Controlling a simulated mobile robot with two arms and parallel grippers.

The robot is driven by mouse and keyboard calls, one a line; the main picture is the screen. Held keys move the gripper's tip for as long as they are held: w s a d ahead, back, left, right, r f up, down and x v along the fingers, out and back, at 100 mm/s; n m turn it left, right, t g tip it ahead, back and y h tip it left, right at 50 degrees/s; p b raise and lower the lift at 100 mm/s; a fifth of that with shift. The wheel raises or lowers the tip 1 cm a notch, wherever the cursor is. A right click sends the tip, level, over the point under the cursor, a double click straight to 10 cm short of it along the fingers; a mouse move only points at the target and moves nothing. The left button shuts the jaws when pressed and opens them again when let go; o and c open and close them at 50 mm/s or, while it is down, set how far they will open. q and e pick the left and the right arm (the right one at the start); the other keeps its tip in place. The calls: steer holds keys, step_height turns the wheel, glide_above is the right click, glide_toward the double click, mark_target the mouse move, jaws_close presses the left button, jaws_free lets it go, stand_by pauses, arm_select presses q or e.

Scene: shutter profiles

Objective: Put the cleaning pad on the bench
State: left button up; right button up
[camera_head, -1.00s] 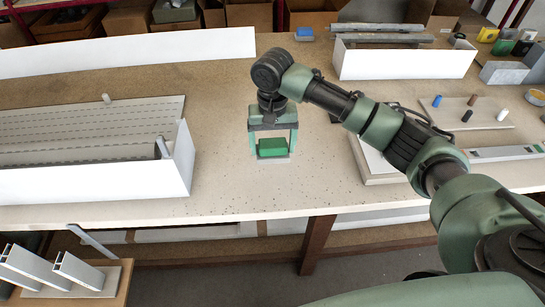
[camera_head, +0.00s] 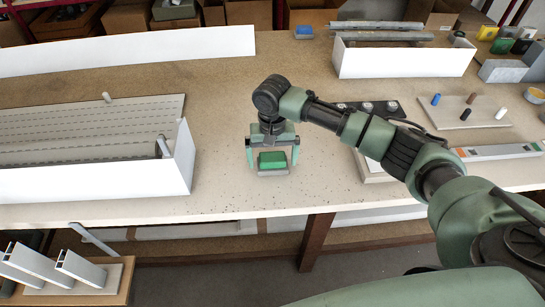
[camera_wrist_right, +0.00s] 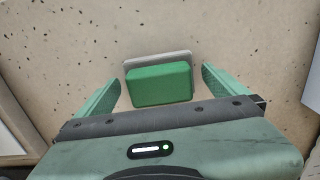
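The cleaning pad (camera_head: 272,159) is a green block on a thin grey base. It is over the bare speckled top of the bench (camera_head: 330,190), near the front edge, and appears to rest on it. My right gripper (camera_head: 272,165) is open above it, with one finger on each side of the pad. In the right wrist view the pad (camera_wrist_right: 160,84) sits between the fingertips, with a small gap on both sides. My left gripper is not in view.
A white-walled tray (camera_head: 100,180) with grey slats stands at the left. A white box (camera_head: 405,62) with grey profiles is at the back right. A peg board (camera_head: 470,115) lies at the right. The bench around the pad is clear.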

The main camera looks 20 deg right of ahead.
mark_target(272, 157)
steer(key=shift+r, duration=0.1)
step_height(272, 157, up, 12)
steer(key=b, duration=0.1)
steer(key=shift+b, duration=0.3)
stand_by(0.3)
